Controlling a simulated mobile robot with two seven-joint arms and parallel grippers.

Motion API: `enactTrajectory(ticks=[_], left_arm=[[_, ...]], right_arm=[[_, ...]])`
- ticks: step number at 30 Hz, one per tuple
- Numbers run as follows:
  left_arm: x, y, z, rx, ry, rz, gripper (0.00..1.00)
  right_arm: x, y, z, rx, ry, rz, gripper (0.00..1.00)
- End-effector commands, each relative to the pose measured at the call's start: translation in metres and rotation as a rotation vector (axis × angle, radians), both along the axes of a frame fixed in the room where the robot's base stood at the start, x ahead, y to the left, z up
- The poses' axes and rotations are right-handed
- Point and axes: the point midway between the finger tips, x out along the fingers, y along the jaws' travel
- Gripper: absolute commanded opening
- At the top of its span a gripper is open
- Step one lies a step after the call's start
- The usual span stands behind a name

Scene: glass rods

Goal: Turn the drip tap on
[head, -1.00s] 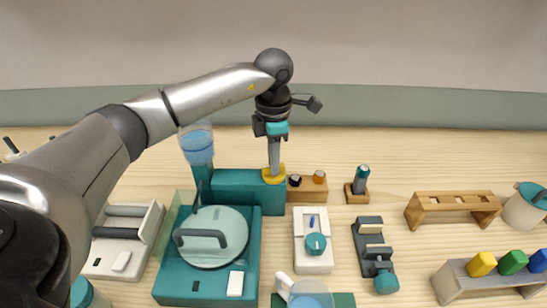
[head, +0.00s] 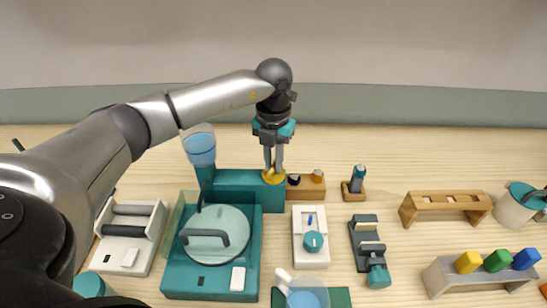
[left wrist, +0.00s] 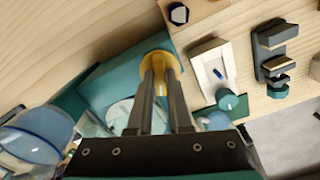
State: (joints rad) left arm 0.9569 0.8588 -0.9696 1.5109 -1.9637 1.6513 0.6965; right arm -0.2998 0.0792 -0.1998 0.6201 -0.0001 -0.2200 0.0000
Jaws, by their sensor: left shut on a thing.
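The drip tap shows as a round yellow knob (head: 274,180) on top of a long teal block (head: 235,184) at the back of the table. It also shows in the left wrist view (left wrist: 164,58). My left gripper (head: 273,168) points down from above, its two fingers shut on the yellow knob. In the left wrist view the fingers (left wrist: 160,78) reach to the knob and hide part of it. A clear vessel of blue liquid (head: 201,150) stands at the block's left end. No drops can be made out. My right gripper is not in view.
A teal machine with a round handled lid (head: 216,233) stands in front of the block. A wooden holder (head: 305,190) adjoins the block's right end. A white device with a teal dial (head: 311,240) and a dark clamp (head: 368,243) stand further right.

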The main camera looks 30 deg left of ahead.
Motion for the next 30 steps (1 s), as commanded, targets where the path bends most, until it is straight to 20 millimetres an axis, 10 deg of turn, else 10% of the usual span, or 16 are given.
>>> enactTrajectory(ticks=[30], left_arm=[[0.001, 0.0, 0.001, 0.0, -0.002, 0.39, 0.0]], right_arm=[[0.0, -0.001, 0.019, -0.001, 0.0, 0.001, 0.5]])
